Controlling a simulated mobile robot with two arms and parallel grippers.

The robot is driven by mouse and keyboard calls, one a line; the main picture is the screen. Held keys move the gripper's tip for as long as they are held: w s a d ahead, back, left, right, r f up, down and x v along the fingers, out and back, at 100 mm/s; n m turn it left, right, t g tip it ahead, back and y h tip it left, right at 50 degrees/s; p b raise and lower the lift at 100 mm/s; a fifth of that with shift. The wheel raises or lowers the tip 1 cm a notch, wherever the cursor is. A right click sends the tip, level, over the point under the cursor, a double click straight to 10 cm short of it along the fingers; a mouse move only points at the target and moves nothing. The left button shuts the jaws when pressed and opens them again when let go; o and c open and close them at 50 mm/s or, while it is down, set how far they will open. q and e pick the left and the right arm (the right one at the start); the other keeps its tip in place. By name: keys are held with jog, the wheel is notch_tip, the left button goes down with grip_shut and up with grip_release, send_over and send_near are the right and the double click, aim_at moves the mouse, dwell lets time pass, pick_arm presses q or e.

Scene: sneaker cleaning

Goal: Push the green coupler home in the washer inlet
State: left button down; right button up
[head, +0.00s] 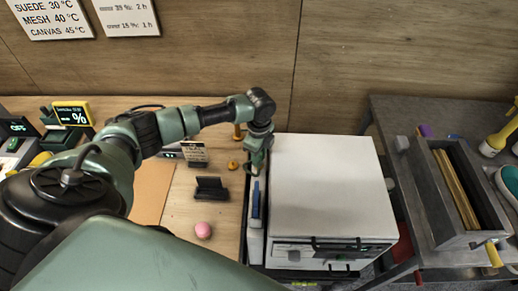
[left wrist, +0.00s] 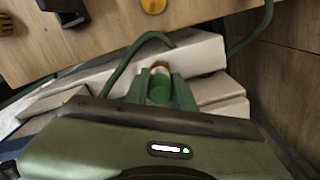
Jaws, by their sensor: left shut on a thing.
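My left gripper (head: 256,165) hangs at the left side of the white washer (head: 325,180), near its back left part. In the left wrist view its two green fingers (left wrist: 159,98) are shut on the green coupler (left wrist: 159,88). A green hose (left wrist: 118,72) curves to the left close by. A pale ring and an orange-brown part (left wrist: 160,65) show just past the coupler's far end, probably at the inlet. I cannot tell whether the coupler is seated there or how deep. In the head view the gripper and washer hide the coupler. My right gripper is not in view.
A wooden table (head: 180,255) left of the washer holds a pink ball (head: 203,230), a dark stand (head: 210,188) and a small orange knob (head: 233,165). A narrow pale panel with a blue strip (head: 256,200) stands between table and washer. A grey bench (head: 390,120) is at right.

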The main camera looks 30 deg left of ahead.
pick_arm(q)
jog(key=shift+f, duration=0.6)
jog(key=c, duration=1.1)
grip_release()
jog(key=shift+r+b, duration=0.1)
jog(key=shift+b, duration=0.2)
jog(key=shift+w+r, duration=0.1)
jog(key=shift+r, duration=0.3)
notch_tip(320, 180, up, 7)
jog(key=shift+f+b, duration=0.1)
jog(key=shift+b, duration=0.8)
jog(key=shift+s, duration=0.2)
